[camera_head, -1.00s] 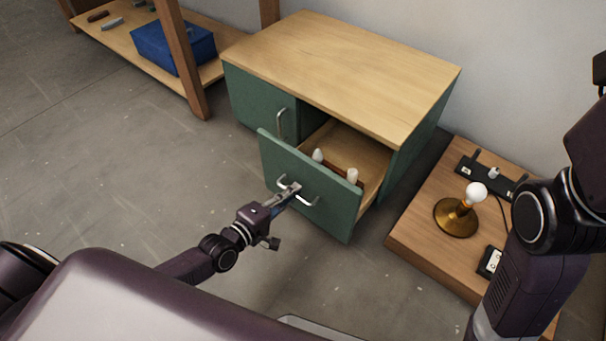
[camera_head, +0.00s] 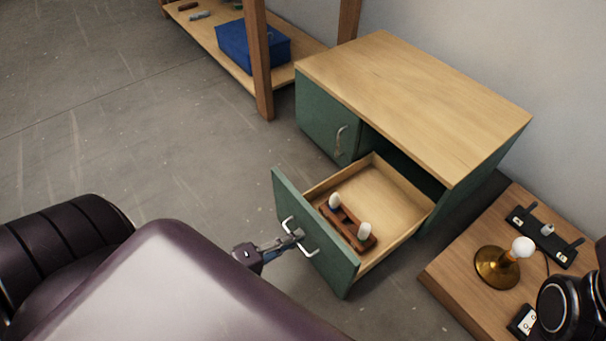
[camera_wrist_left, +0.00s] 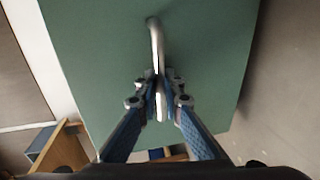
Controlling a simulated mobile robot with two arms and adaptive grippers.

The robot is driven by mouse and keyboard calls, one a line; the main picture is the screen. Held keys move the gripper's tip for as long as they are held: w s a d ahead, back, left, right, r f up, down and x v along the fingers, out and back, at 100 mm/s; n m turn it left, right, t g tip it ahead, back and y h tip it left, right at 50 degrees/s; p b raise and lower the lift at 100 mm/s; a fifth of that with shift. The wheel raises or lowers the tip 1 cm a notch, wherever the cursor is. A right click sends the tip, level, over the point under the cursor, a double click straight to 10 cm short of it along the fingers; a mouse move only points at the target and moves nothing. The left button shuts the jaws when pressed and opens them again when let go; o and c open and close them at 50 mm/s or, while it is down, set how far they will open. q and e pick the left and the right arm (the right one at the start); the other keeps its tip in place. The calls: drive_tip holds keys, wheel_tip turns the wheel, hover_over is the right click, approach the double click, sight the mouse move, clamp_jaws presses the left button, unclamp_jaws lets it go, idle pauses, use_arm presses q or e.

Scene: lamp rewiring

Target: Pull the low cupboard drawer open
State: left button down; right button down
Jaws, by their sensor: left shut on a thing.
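The low cupboard (camera_head: 415,100) is green with a pale wooden top. Its drawer (camera_head: 400,196) stands well out of the right side of the front, with its inside showing. The drawer's green front also fills much of the left wrist view (camera_wrist_left: 215,60). My left gripper (camera_head: 297,237) is shut on the drawer's metal handle (camera_head: 310,250). In the left wrist view the fingers (camera_wrist_left: 160,100) close on either side of the handle bar (camera_wrist_left: 155,40). My right gripper is not in view.
A brown wooden rack (camera_head: 345,222) with white bulbs lies in the drawer. The door (camera_head: 325,128) left of it is closed. A low wooden platform (camera_head: 455,262) at right bears a brass lamp (camera_head: 497,267) and a power strip (camera_head: 545,238). A shelf with a blue box (camera_head: 255,47) stands behind.

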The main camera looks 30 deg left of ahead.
use_arm(q)
drive_tip(key=shift+s+a, duration=0.1)
drive_tip(key=shift+s, duration=0.25)
drive_tip(key=c, duration=2.3)
unclamp_jaws()
drive_tip(key=shift+c, duration=0.2)
drive_tip(key=v, duration=1.2)
